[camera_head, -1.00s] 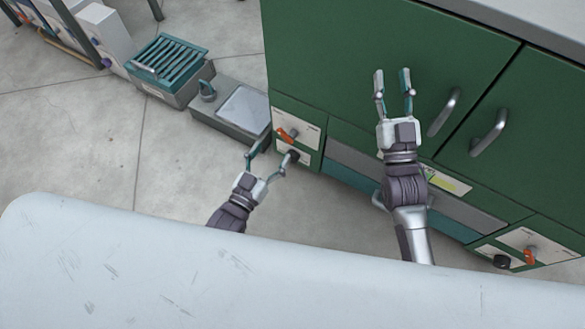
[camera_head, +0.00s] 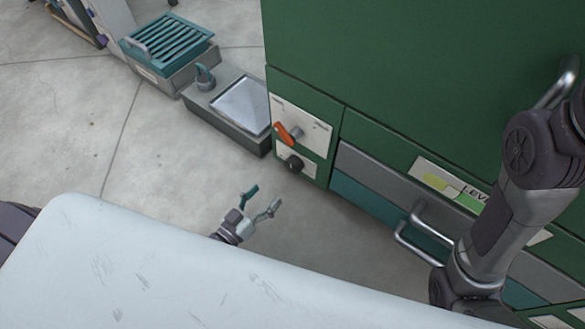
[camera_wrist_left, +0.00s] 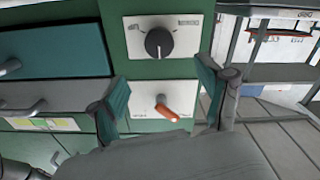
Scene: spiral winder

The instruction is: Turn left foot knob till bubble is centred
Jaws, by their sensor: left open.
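The left foot panel of the green cabinet carries a black knob (camera_head: 294,163) below an orange lever (camera_head: 285,134). In the left wrist view the black knob (camera_wrist_left: 159,43) appears above the orange lever (camera_wrist_left: 167,111). My left gripper (camera_head: 263,198) is open and empty, apart from the knob, below it in the head view. Its two teal-padded fingers (camera_wrist_left: 163,95) are spread in the wrist view. The yellow-green level strip (camera_head: 440,184) is partly hidden by my right arm; I cannot make out the bubble. My right gripper is out of view.
Bar handles (camera_head: 425,235) stick out from the grey and teal drawer fronts. A grey box with a pale top (camera_head: 240,106) and a teal slatted crate (camera_head: 168,52) stand on the floor left of the cabinet.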

